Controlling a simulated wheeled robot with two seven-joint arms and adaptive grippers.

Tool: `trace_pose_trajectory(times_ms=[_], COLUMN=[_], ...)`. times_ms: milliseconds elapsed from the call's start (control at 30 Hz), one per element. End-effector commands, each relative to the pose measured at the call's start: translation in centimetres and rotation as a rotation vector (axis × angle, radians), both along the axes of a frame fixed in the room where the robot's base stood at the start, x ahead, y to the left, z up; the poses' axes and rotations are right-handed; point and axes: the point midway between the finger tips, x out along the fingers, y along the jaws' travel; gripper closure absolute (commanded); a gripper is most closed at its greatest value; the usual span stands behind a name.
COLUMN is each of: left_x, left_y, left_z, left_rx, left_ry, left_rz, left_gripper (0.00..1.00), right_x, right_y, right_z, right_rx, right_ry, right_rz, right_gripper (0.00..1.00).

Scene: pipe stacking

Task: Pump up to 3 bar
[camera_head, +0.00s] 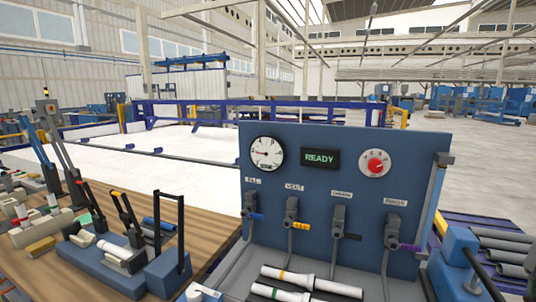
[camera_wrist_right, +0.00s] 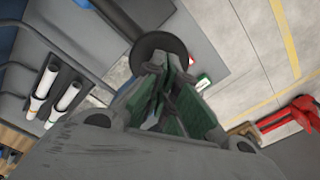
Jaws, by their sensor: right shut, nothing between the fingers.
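A blue test panel (camera_head: 338,135) stands in the head view. It carries a round white gauge (camera_head: 266,153), whose reading is too small to tell, a display (camera_head: 320,158) reading READY and a red knob (camera_head: 375,163). Below are valves with a blue handle (camera_head: 256,217), yellow handle (camera_head: 301,226), black handle (camera_head: 353,237) and purple handle (camera_head: 410,247). My right gripper (camera_wrist_right: 165,85) is shut and empty in the right wrist view. A dark disc on a grey shaft (camera_wrist_right: 150,45) shows beside its fingertips; contact is unclear. My left gripper is out of view.
White pipes (camera_head: 312,281) lie before the panel and also show in the wrist view (camera_wrist_right: 65,97). A wooden bench (camera_head: 40,270) with clamps and tools stands left. Grey pipes (camera_head: 503,242) are stacked right. A red object (camera_wrist_right: 290,118) lies at the right of the wrist view.

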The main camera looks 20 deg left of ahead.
Motion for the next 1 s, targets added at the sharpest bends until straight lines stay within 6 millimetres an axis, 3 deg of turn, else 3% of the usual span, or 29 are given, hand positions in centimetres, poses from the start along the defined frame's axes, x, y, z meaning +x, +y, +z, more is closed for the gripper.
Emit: trace_pose_trajectory(times_ms=[1000], left_x=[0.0], left_y=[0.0], left_z=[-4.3], left_rx=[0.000], left_ry=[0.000], left_rz=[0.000], left_gripper=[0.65], right_x=[0.3], right_y=[0.0], right_z=[-5.0], right_rx=[-0.001], right_ry=[0.000], right_rz=[0.000], right_gripper=[1.00])
